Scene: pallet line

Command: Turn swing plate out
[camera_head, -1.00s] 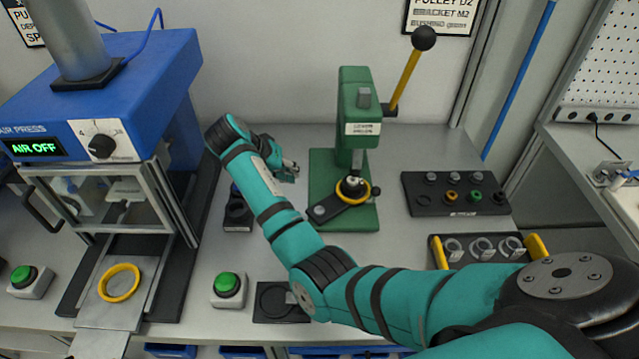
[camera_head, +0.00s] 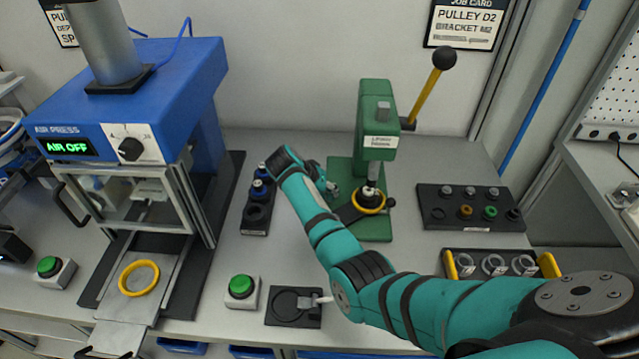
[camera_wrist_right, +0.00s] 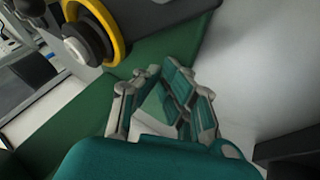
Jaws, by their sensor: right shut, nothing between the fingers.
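The lever press (camera_head: 377,130) is green and stands upright at the back of the bench. Its black swing plate (camera_head: 349,213) lies at the foot of the press, over the green base, with a yellow ring (camera_head: 370,209) around a dark seat under the ram. My arm hides part of the plate's left end. In the right wrist view the yellow ring (camera_wrist_right: 105,22) and dark plate are at the top left. My right gripper (camera_head: 327,184) is left of the press column, shut and empty; its fingers (camera_wrist_right: 161,78) are beside the plate, apart from the ring. My left gripper is out of view.
The air press (camera_head: 140,95) stands left, with a yellow ring (camera_head: 139,278) on its slide. A black holder (camera_head: 256,213) is left of my gripper. Green buttons (camera_head: 241,286) and a black fixture (camera_head: 283,309) are in front. Parts trays (camera_head: 440,213) lie right of the press.

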